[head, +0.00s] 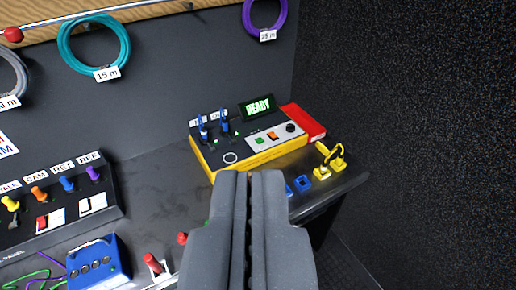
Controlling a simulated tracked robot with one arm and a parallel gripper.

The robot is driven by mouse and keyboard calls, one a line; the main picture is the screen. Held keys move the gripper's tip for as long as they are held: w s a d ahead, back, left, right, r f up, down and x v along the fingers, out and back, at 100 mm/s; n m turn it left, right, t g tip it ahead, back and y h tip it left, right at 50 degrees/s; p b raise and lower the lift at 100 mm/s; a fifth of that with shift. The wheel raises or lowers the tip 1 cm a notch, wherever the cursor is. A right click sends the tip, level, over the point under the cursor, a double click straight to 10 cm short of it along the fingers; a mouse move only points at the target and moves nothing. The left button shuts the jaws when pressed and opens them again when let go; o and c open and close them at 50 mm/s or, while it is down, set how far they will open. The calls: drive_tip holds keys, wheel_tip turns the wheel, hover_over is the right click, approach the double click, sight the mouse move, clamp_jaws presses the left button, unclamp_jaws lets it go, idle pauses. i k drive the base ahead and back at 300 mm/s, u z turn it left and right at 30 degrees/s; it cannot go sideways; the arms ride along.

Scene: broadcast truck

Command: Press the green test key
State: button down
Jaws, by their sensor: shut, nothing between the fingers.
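The tester is a yellow-edged box with a dark top (225,148), standing on the dark bench right of centre. Its small screen (257,107) reads READY in green. The green test key (259,140) is a small square on a pale strip, beside an orange key (272,136) and a black knob (290,128). My gripper (250,175) is shut and empty, its two grey fingers side by side. In the picture its tips lie just below the tester's front edge, and the green key shows clear above them. I cannot tell how high the tips are.
Blue plugs (224,122) stand up from the tester's left part. Yellow connectors (329,162) and blue sockets (303,183) lie at its right front. A panel of coloured knobs (68,184) and a blue box (97,262) are at left. A dark wall (430,120) closes the right.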

sight(259, 140)
drive_tip(key=k, duration=0.45)
drive_tip(key=z, duration=0.35)
drive_tip(key=i, duration=0.65)
drive_tip(key=z, duration=0.45)
drive_tip(key=i, duration=1.1)
drive_tip(key=u, duration=0.65)
